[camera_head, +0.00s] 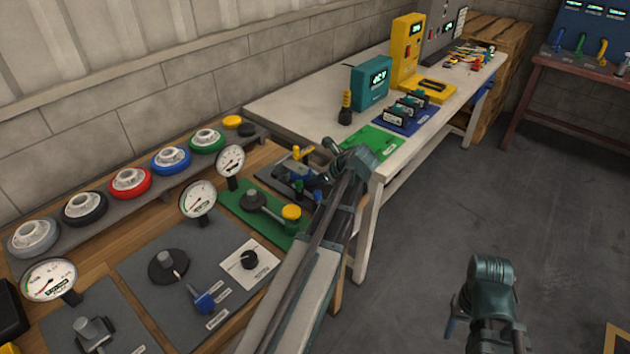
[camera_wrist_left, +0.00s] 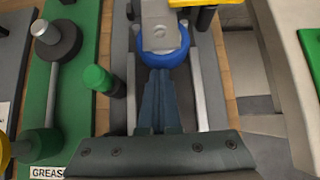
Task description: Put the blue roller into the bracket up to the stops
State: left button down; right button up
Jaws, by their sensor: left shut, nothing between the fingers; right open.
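The blue roller (camera_wrist_left: 178,54) shows in the left wrist view as a blue round rim under a pale grey plate. It lies between the two long grey side rails of the bracket (camera_wrist_left: 207,90). How deep it sits against the stops is hidden. In the head view the bracket area is small and partly behind my arm. My left gripper (camera_wrist_left: 160,74) is shut and empty, its fingertips right at the near edge of the roller; whether they touch I cannot tell. My right gripper (camera_head: 457,315) is low at the bottom right, over the floor, its fingers hard to make out.
A yellow part (camera_wrist_left: 205,3) is just beyond the roller. A pale table (camera_head: 290,105) adjoins on the right. Coloured wheels line the back shelf. The floor at right is clear.

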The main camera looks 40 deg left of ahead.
pick_arm(q)
jog(key=shift+s+d, duration=0.15)
jog(key=shift+d, duration=1.1)
jog(key=p+v, duration=0.6)
jog(key=v, duration=0.3)
jog(key=shift+s+d, duration=0.15)
jog(key=shift+d, duration=0.25)
jog(key=shift+d+r+p, duration=0.35)
jog(key=shift+d+p, duration=0.25)
